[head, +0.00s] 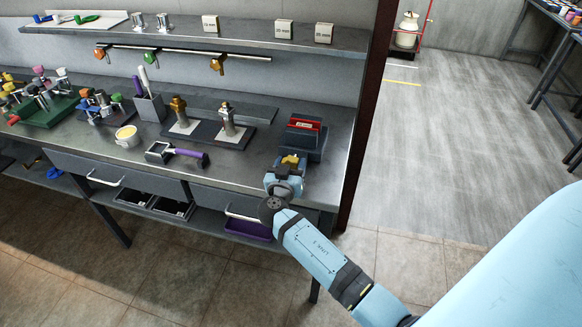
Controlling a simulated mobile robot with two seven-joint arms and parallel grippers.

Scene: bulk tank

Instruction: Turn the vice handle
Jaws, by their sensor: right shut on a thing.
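The vice (311,139) is a dark block with a red piece on top, near the right front corner of the grey workbench. My right gripper (290,163) is at the vice's front side, with its wrist just over the bench's front edge. It is shut on the vice handle, which it mostly hides; a small yellow part shows there. The handle's angle cannot be told. My left gripper is not in view.
A purple-handled tool (190,156) lies left of the vice. A yellow-filled cup (127,137) stands farther left. A shelf (240,36) overhangs the back. Open floor (440,150) lies to the right.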

